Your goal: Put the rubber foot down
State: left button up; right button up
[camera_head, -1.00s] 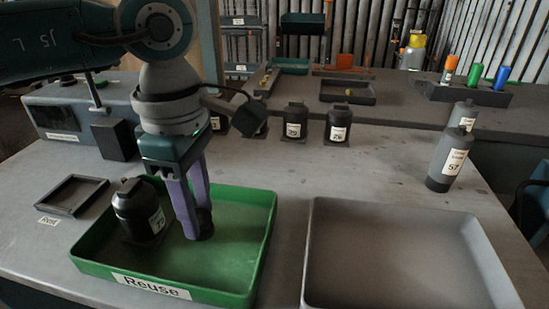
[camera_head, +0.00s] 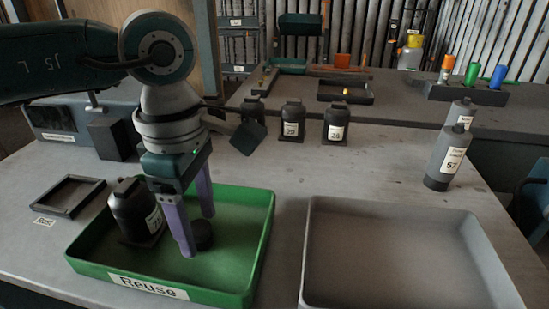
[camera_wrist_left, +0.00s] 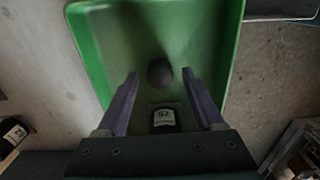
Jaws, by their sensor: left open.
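The rubber foot (camera_head: 203,236) is a small dark round piece on the floor of the green Reuse tray (camera_head: 259,240). My left gripper (camera_head: 198,234) is over the tray, pointing down, with its purple fingers open on either side of the foot. In the left wrist view the foot (camera_wrist_left: 160,71) lies between the spread fingertips (camera_wrist_left: 160,75), with gaps on both sides. A black labelled housing (camera_head: 134,212) stands in the tray, left of the fingers. My right gripper is not in view.
An empty grey tray (camera_head: 309,262) is to the right. A small dark frame tray (camera_head: 70,197) lies at left. Black labelled units (camera_head: 291,122) and grey bottles (camera_head: 447,158) stand farther back. The table middle is clear.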

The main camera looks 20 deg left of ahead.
aim_at(199, 227)
pick_arm(q)
notch_tip(199, 227, up, 12)
jog(key=shift+r, duration=0.15)
dwell(0.3)
dwell(0.4)
